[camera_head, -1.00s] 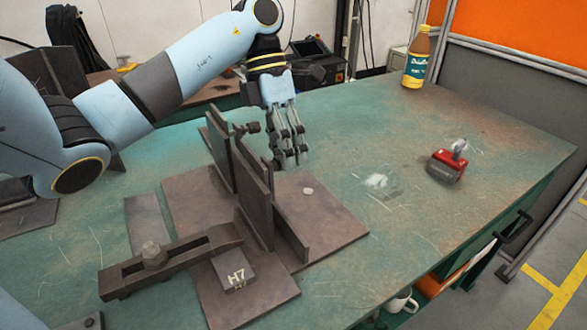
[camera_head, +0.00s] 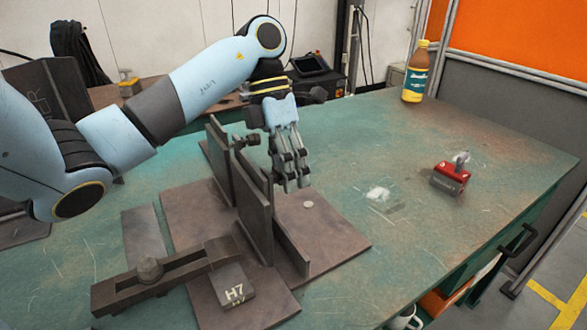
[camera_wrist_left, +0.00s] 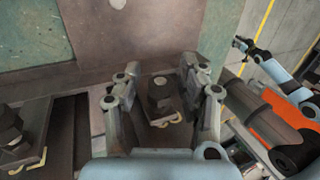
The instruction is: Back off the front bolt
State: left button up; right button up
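My left gripper (camera_head: 291,187) points down behind the upright plates of the brown steel fixture (camera_head: 340,240). In the left wrist view the left gripper (camera_wrist_left: 163,98) has its fingers apart, one on each side of a dark hex bolt (camera_wrist_left: 160,90); gaps show beside the bolt head. This looks like the front bolt; the head view does not show it clearly. A second dark bolt (camera_wrist_left: 10,125) is at the left edge of the wrist view. Part of a blue arm (camera_wrist_left: 270,62), probably my right one, shows there; its gripper is too small to judge.
A clamp bar (camera_head: 120,292) with its own bolt and a block marked H7 (camera_head: 232,290) are at the fixture's near side. A red tool (camera_head: 450,178) and a bottle (camera_head: 414,80) stand on the green table (camera_head: 480,130). The table's right middle is mostly clear.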

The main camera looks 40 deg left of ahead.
dwell(0.3)
pick_arm(q)
jog(key=shift+a+r, duration=0.1)
jog(key=shift+r, duration=0.15)
jog(key=shift+p+v, duration=0.65)
jog(key=shift+v, duration=0.45)
jog(key=shift+p+v, duration=0.5)
jog(key=shift+v, duration=0.65)
